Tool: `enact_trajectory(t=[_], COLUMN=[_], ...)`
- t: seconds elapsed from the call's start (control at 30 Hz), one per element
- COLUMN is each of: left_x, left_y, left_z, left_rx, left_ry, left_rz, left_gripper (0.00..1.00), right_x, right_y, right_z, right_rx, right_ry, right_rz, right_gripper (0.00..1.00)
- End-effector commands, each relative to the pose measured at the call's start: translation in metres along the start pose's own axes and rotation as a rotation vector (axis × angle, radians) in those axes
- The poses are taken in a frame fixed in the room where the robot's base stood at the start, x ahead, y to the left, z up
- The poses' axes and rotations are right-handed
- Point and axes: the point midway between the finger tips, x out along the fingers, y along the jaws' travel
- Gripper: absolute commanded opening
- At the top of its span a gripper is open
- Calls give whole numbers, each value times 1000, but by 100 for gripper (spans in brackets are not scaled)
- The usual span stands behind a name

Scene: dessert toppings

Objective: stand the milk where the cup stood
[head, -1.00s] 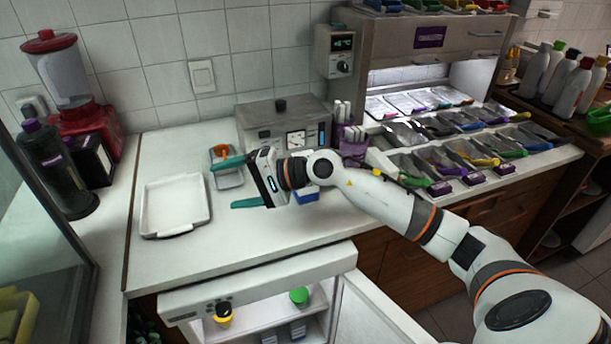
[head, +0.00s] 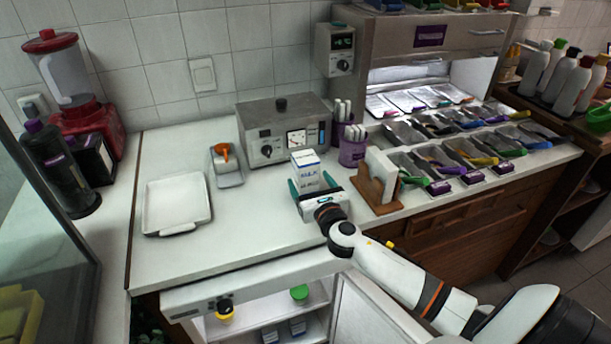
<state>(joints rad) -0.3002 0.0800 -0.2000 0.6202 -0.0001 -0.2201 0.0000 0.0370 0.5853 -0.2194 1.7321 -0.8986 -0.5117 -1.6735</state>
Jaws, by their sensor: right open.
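The milk (head: 308,170) is a white and blue carton standing upright on the counter, in front of the steel appliance. My right gripper (head: 311,184) is open at the carton, with one teal finger on its left side and the other on its right. Whether the fingers touch it cannot be told. The gripper body hides the carton's foot. I cannot make out a cup on the counter or the spot where one stood. My left gripper is not in view.
A white tray (head: 151,207) lies at the left, beside a small metal tray (head: 231,180) with an orange-topped item. The steel appliance (head: 262,151) stands behind. A purple holder (head: 352,153) and a wooden napkin stand (head: 372,192) are right of the milk. The front-left counter is clear.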

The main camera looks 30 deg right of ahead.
Motion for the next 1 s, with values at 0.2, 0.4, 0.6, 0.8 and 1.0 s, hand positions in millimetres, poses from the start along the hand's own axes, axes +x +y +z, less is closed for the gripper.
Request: enact_trajectory(t=[0.2, 0.4, 0.6, 0.8, 1.0], left_x=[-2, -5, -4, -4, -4], left_y=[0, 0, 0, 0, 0], left_z=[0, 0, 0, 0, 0], left_rx=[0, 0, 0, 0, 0], left_ry=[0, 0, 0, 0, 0], left_rz=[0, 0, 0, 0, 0], left_gripper=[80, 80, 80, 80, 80], right_x=[19, 46, 68, 70, 70], right_y=[0, 4, 4, 4, 4], right_z=[0, -3, -1, -1, -1], right_rx=[-1, -1, -1, -3, -3], right_ry=[0, 2, 1, 1, 1], right_rz=[0, 0, -1, -3, -3], right_gripper=[80, 80, 80, 80, 57])
